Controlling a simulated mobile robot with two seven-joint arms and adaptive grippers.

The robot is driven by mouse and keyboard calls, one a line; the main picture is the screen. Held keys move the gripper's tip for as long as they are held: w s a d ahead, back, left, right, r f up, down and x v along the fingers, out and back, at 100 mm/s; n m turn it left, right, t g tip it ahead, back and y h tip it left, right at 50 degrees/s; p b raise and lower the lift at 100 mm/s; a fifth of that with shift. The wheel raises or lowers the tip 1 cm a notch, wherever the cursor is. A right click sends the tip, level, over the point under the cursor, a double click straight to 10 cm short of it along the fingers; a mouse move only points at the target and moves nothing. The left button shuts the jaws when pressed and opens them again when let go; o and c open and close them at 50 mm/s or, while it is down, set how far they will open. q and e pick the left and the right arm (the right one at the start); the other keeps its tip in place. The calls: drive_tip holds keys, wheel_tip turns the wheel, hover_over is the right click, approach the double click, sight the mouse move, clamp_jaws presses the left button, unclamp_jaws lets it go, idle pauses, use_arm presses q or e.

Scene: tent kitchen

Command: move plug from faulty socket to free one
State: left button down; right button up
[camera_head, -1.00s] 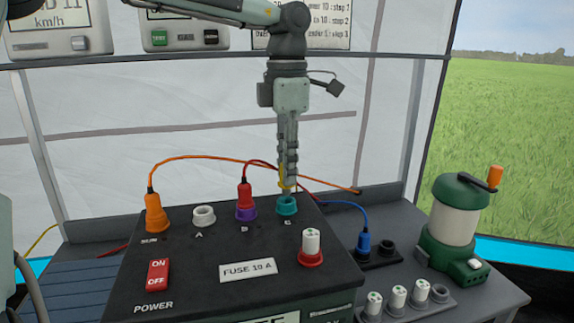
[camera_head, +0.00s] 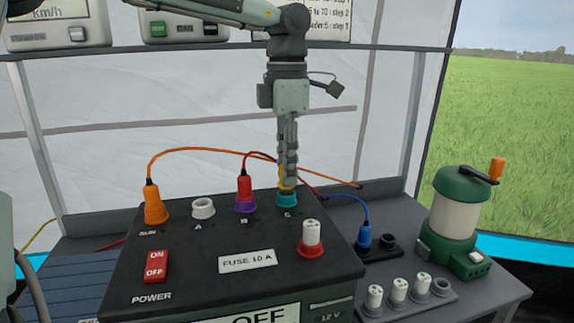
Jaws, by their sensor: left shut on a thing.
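A black power box (camera_head: 225,233) stands on the bench with a row of round sockets. My left gripper (camera_head: 289,181) points down over the teal socket C (camera_head: 287,200). It is shut on a yellow plug (camera_head: 282,181), mostly hidden by the fingers. The plug is at the socket's mouth; how deep it sits I cannot tell. The white socket A (camera_head: 203,208) is empty. The purple socket B (camera_head: 245,205) holds a red plug (camera_head: 243,187). An orange plug (camera_head: 154,207) stands in the left socket. My right gripper is not in view.
The box carries a red power switch (camera_head: 155,266) and a white-topped fuse in a red holder (camera_head: 311,252). A blue plug (camera_head: 364,237) sits in a black strip at right. Orange and red cables arch behind the sockets.

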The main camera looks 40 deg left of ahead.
use_arm(q)
drive_tip(key=shift+f+b, duration=0.45)
drive_tip(key=shift+f, duration=0.2)
drive_tip(key=c, duration=1.3)
unclamp_jaws()
drive_tip(key=shift+r, duration=0.15)
wheel_tip(320, 180, up, 11)
drive_tip(key=shift+r, duration=0.4)
